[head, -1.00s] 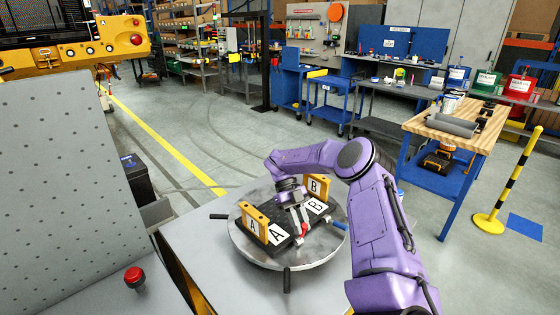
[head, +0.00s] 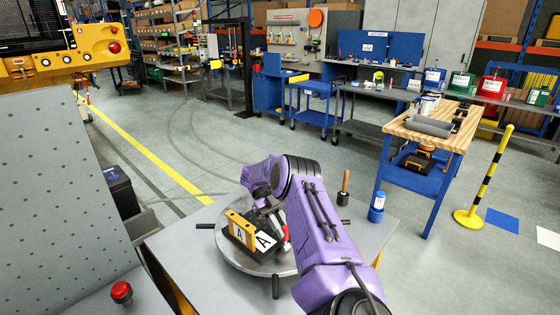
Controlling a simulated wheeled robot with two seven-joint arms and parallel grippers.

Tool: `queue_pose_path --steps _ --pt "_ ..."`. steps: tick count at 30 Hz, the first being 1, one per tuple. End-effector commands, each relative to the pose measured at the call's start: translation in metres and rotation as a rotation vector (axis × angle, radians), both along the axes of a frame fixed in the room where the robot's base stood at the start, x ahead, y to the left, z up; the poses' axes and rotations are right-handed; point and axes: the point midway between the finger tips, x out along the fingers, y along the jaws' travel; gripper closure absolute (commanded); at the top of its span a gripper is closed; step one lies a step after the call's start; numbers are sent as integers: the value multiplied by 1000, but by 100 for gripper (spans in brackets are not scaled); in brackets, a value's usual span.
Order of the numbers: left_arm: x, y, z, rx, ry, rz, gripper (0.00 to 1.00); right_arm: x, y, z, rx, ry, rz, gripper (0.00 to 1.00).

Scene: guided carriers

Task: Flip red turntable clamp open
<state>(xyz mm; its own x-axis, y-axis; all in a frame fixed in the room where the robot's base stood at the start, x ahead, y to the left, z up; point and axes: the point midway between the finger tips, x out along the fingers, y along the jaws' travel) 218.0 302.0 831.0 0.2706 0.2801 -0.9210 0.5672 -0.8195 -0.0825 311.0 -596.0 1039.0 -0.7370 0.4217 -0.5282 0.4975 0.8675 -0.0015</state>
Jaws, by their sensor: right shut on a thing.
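The round grey turntable (head: 232,258) stands on a grey table. On it is a black fixture with a yellow block (head: 241,230) and a white plate marked A (head: 265,241). The red clamp (head: 286,234) shows as a small red handle at the fixture's right side, partly hidden by my purple right arm. My right gripper (head: 277,221) is down at the clamp, shut on its red handle; the fingertips are mostly hidden. The B side of the fixture is hidden behind my arm. My left gripper is not in view.
A wooden-handled tool (head: 344,188) and a blue bottle (head: 377,207) stand on the table's right side. A red button (head: 122,292) is at lower left. A workbench (head: 440,128) and a yellow-black post (head: 484,180) stand to the right.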

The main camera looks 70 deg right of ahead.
Motion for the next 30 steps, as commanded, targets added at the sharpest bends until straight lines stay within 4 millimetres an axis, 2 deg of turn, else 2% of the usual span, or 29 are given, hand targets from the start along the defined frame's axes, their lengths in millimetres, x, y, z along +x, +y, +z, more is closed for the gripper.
queue_pose_path --steps 1,2,4,14,17,20,30 --pt "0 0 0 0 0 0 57 0 0 1 -2 0 1 100" --pt "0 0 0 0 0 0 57 0 0 1 -3 0 2 76" --pt "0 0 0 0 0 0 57 1 0 0 -3 0 2 54" --pt "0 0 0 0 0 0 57 1 0 3 -2 0 3 54" --pt "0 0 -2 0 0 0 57 2 0 15 -2 -2 4 54" --pt "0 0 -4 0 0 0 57 1 1 35 -1 -5 3 54" --pt "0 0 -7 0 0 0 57 -17 37 81 -1 -5 6 54"
